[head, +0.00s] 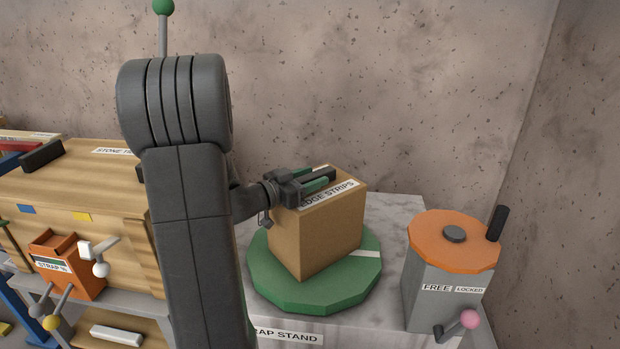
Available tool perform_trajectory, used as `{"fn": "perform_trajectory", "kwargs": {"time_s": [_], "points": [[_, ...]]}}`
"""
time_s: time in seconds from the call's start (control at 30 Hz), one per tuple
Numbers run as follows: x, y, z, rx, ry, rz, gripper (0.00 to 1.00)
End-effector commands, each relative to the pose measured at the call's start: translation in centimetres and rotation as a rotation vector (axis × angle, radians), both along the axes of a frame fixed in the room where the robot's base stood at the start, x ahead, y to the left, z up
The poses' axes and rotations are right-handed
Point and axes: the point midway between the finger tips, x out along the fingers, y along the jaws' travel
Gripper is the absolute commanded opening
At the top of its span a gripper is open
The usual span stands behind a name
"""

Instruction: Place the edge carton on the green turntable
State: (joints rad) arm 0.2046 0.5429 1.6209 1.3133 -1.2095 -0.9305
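The edge carton (315,235) is a brown box with a white label reading "EDGE STRIPS" in part. It stands upright over the green turntable (315,297), and its base appears to rest on the disc. The disc shows around the carton's front and sides, with a white mark at its right. My gripper (320,181) is at the carton's top, with dark fingers and green pads lying across it. The view does not show clearly whether the fingers are closed on the carton.
The turntable sits on a grey stone stand (385,290) labelled "RAP STAND" in part. An orange-topped grey unit (455,243), marked "FREE" and "LOCKED", stands at right with a pink-knobbed lever. A wooden crate (90,190) and an orange strap box (68,265) are at left.

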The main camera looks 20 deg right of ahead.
Motion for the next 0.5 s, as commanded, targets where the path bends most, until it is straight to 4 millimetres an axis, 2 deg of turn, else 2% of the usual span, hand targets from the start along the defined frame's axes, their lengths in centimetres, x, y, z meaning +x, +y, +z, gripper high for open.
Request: {"fn": "perform_trajectory", "kwargs": {"time_s": [0.33, 0.5], "points": [[0.0, 0.1, 0.4, 0.000, -0.001, 0.000, 0.49], [-0.5, 2.5, 0.4, 0.001, 0.000, 0.004, 0.49]]}}
